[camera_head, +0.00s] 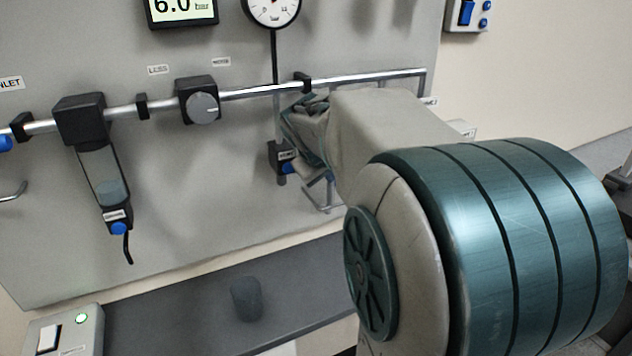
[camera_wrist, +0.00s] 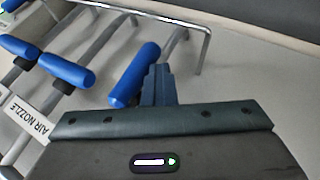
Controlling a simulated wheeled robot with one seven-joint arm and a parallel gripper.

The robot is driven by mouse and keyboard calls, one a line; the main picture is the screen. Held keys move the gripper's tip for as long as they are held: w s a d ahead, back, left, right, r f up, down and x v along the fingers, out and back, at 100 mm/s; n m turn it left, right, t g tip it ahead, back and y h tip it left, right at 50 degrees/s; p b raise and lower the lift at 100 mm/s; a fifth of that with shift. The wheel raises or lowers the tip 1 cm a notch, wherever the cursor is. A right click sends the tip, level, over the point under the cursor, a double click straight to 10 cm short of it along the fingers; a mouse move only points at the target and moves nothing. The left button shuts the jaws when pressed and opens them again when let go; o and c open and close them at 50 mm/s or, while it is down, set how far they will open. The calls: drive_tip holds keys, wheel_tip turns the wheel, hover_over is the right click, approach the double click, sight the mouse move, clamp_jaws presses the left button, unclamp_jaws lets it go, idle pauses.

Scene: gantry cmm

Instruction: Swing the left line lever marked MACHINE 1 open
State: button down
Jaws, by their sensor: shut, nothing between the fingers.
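In the wrist view my gripper (camera_wrist: 158,85) is shut and empty. Its closed fingertips stand right beside a blue-sleeved lever (camera_wrist: 135,75), on its right side; I cannot tell whether they touch it. Two more blue-sleeved levers (camera_wrist: 65,72) (camera_wrist: 18,47) lie to the left on metal rods. A white label (camera_wrist: 28,117) reads AIR NOZZLE. No MACHINE 1 marking is readable, so I cannot tell which lever bears it. In the head view my arm hides the levers and my gripper's fingers.
A metal pipe (camera_head: 250,91) crosses the grey panel (camera_head: 200,190), carrying a filter bowl (camera_head: 104,178) and a regulator knob (camera_head: 203,107). A bent metal rod (camera_wrist: 206,45) stands near my fingers. A dark cylinder (camera_head: 246,298) sits on the shelf (camera_head: 180,310) below.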

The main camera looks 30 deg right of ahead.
drive_tip(key=shift+s+d, duration=0.1)
drive_tip(key=shift+d, duration=0.15)
drive_tip(key=shift+f, duration=0.1)
drive_tip(key=s+a+r+b, duration=0.2)
drive_tip(key=s+a+r, duration=0.3)
drive_tip(key=a+r, duration=0.35)
drive_tip(key=s+a+f+g+y, duration=0.1)
drive_tip(key=s+a+f+y, duration=0.1)
drive_tip(key=f, duration=0.4)
drive_tip(key=s+a+f+y+p, duration=0.1)
drive_tip(key=s+a+f+y, duration=0.1)
drive_tip(key=s+a+f, duration=0.3)
drive_tip(key=s+a+f+m+g+y+p, duration=0.1)
drive_tip(key=s+a+f, duration=0.2)
drive_tip(key=s+f, duration=0.3)
wheel_tip(320, 180, down, 2)
drive_tip(key=shift+a+g+y, duration=0.3)
drive_tip(key=shift+y, duration=0.1)
idle(0.4)
